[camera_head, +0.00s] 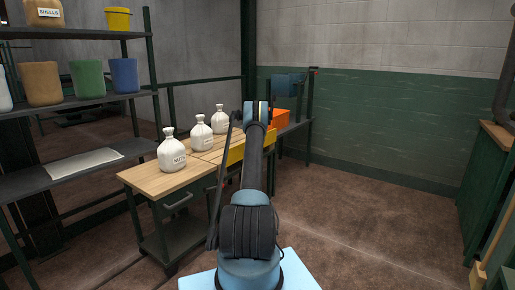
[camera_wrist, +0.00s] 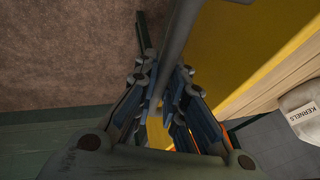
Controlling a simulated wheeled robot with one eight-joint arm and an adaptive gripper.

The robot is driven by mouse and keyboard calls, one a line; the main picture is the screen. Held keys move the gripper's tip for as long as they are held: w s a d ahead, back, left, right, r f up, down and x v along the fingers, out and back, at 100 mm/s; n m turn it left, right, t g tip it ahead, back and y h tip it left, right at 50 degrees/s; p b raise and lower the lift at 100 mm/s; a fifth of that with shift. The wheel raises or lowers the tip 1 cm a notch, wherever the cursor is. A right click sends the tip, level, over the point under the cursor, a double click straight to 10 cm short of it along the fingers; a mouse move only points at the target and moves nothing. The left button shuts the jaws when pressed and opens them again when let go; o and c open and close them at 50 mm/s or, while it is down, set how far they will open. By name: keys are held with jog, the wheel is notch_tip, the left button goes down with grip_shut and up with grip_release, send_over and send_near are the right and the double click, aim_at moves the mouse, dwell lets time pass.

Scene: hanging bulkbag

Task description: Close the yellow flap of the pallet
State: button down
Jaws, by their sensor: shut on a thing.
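The yellow flap (camera_head: 236,153) shows in part behind my arm at the table's right side. In the wrist view a broad yellow panel (camera_wrist: 232,50) lies along the wooden top's edge. A smooth grey bar (camera_wrist: 181,35) runs in front of the panel down between my fingers. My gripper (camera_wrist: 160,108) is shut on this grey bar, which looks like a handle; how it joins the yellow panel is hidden. A small yellow patch (camera_wrist: 157,134) shows beyond the fingers. In the head view my gripper is hidden behind my arm.
Three white bags, one at the front (camera_head: 171,155), stand on the wooden table (camera_head: 150,180). One labelled KERNELS (camera_wrist: 300,112) shows in the wrist view. An orange box (camera_head: 280,118) is behind. Shelves (camera_head: 80,160) stand left. The floor right (camera_head: 370,220) is clear.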

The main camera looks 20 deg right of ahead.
jog(key=shift+w+a+f, duration=0.1)
jog(key=shift+w+a, duration=0.05)
jog(key=shift+a, duration=0.3)
jog(key=c, duration=1.9)
grip_release()
jog(key=shift+d, duration=0.1)
jog(key=shift+s+r, duration=0.4)
jog(key=shift+r, duration=0.25)
jog(key=v, duration=1)
jog(key=shift+r, duration=0.15)
jog(key=shift+s+a, duration=0.1)
jog(key=shift+a, duration=0.1)
